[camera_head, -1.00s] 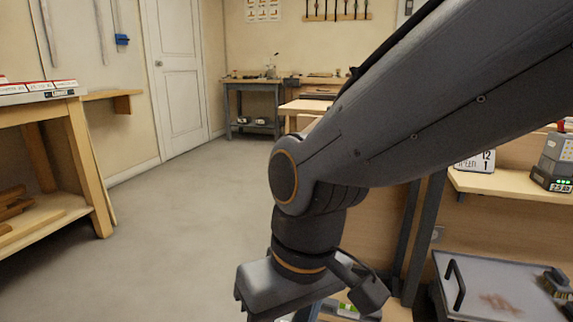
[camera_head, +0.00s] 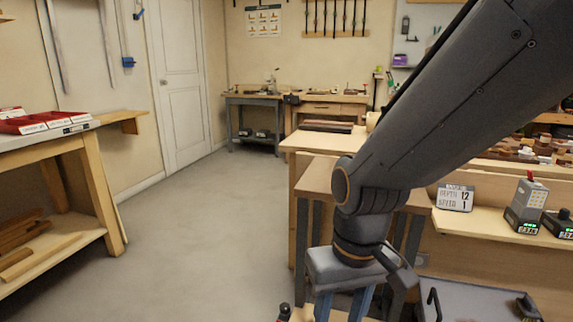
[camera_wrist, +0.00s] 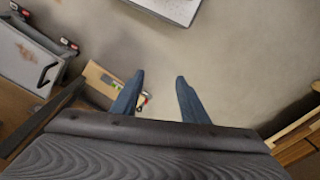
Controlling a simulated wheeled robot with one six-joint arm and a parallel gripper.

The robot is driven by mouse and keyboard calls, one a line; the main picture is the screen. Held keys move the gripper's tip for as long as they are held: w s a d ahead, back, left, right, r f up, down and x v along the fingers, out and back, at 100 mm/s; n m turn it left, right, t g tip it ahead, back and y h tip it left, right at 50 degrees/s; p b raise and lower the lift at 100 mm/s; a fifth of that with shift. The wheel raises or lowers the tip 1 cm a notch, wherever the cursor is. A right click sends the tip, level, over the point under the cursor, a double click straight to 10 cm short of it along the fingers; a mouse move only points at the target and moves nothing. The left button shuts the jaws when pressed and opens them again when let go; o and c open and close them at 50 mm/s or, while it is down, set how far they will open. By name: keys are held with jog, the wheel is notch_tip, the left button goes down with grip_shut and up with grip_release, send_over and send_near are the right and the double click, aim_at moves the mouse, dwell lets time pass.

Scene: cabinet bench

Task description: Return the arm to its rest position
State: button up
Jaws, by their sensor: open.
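My gripper (camera_wrist: 158,88) shows in the wrist view with its two blue fingers spread apart and nothing between them but grey floor beyond. In the head view my gripper (camera_head: 340,305) hangs below the dark wrist, pointing down, with its fingertips cut off by the bottom edge. My arm reaches in from the upper right and bends down at the elbow-like joint in front of the wooden bench (camera_head: 312,180).
A grey lidded case with a black handle (camera_head: 465,300) sits low at the right. Battery chargers (camera_head: 525,208) and a small sign (camera_head: 455,198) stand on a shelf. A left workbench (camera_head: 60,150) holds red trays (camera_head: 30,120). The floor (camera_head: 210,220) between is clear.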

jog(key=s+d+r+m+p, duration=0.2)
jog(key=d+r+m+p, duration=0.1)
jog(key=d+r+p, duration=0.7)
notch_tip(320, 180, up, 3)
jog(key=p, duration=0.6)
jog(key=shift+s+d+r+h, duration=0.15)
jog(key=shift+s+d+h, duration=0.05)
jog(key=shift+d+h, duration=0.2)
